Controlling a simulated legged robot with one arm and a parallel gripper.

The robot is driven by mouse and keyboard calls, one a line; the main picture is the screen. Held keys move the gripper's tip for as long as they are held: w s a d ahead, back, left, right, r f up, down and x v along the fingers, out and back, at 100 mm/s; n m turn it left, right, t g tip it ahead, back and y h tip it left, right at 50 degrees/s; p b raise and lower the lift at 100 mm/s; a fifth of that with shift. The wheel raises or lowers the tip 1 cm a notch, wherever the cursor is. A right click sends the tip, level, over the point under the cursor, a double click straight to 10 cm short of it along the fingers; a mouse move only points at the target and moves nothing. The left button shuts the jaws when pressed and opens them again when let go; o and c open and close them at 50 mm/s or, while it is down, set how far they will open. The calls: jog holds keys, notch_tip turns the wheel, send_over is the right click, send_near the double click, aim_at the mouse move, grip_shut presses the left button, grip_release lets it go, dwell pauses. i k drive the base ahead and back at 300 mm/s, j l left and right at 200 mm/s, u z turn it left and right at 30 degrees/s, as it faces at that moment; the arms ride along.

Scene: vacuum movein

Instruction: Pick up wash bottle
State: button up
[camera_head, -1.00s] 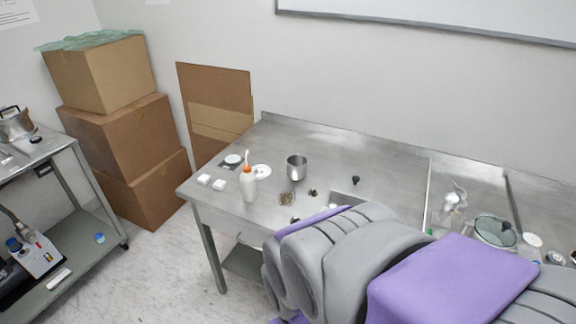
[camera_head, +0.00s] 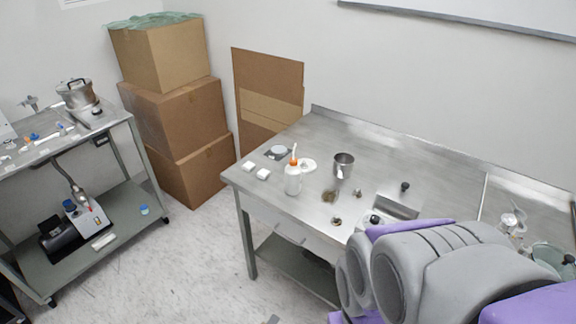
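The wash bottle (camera_head: 293,180) is white with an orange cap and a thin upright spout. It stands upright near the front left part of the steel table (camera_head: 325,130). My arm, grey and purple, fills the lower right of the view, to the right of the bottle and apart from it. My gripper is not visible, so its state does not show.
A metal cup (camera_head: 343,165) stands right of the bottle, with small white blocks (camera_head: 263,174) to its left. A metal cart (camera_head: 75,150) stands at left, cardboard boxes (camera_head: 175,105) behind. The floor (camera_head: 180,260) between cart and table is clear.

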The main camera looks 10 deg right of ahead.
aim_at(293, 171)
jog(key=i+j+u, duration=0.1)
jog(key=i+j, duration=0.4)
jog(key=j, duration=0.15)
jog(key=i+j, duration=0.5)
jog(key=j+u, duration=0.05)
jog(key=j, duration=0.1)
